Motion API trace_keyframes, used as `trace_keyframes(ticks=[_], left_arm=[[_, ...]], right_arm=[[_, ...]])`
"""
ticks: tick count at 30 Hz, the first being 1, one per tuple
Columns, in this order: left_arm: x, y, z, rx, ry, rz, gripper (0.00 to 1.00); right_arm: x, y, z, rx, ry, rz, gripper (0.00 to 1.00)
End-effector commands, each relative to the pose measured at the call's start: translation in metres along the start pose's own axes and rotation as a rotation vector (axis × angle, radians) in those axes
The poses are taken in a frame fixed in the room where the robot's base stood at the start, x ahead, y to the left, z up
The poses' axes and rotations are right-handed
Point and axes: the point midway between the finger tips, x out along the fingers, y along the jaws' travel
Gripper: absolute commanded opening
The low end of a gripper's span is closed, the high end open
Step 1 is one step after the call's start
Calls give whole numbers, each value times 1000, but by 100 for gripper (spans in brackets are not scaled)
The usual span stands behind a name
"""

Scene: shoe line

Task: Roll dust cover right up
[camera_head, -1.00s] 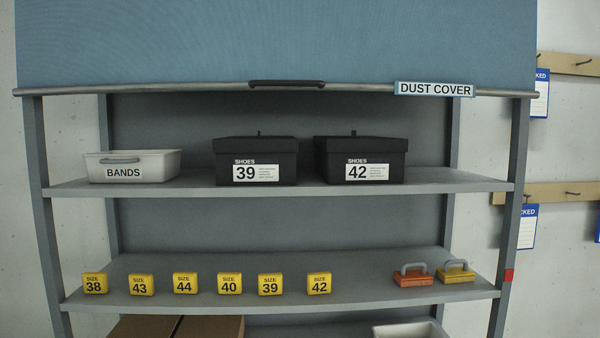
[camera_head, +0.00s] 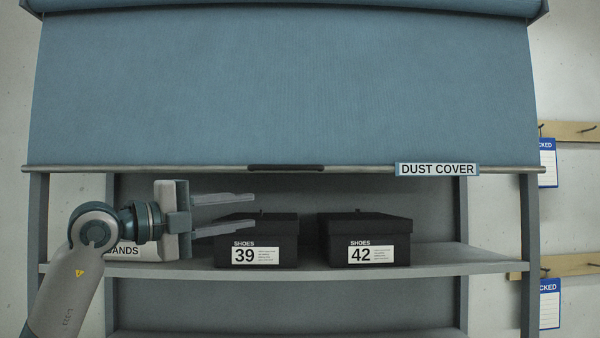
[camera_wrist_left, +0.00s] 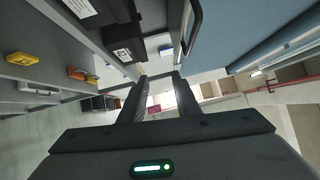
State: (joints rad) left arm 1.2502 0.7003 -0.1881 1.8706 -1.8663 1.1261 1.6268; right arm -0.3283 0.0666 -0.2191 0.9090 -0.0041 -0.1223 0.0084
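The blue dust cover (camera_head: 285,85) hangs over the upper part of the shelf unit, from a roll at the top down to a grey bottom bar. A dark handle (camera_head: 285,168) sits on the middle of that bar, and a "DUST COVER" label (camera_head: 437,169) is at its right. My left gripper (camera_head: 252,212) is open and empty, below and left of the handle, with its fingers pointing right. In the left wrist view, the handle (camera_wrist_left: 192,25) shows above the open fingers (camera_wrist_left: 160,82), apart from them. My right gripper is not in view.
Black shoe boxes 39 (camera_head: 257,243) and 42 (camera_head: 365,241) stand on the upper shelf (camera_head: 450,258) behind the gripper. The bands bin (camera_head: 135,253) is partly hidden by my left arm. Boards with tags (camera_head: 545,165) hang on the right wall.

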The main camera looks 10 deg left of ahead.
Motion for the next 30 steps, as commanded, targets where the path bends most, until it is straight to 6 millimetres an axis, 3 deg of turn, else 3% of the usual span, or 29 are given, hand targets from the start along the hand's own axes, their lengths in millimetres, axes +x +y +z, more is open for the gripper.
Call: trace_keyframes(ticks=[1,3,7,20,30], left_arm=[[-13,-23,2,29,-45,-8,29],[-27,-43,7,49,-102,-14,29],[-44,-66,12,65,-168,-26,29],[-49,-72,13,67,-186,-29,29],[-33,-73,16,66,-184,-29,29]], right_arm=[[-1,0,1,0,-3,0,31],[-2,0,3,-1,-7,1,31],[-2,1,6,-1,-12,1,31],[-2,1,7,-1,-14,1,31],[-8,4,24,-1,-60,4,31]])
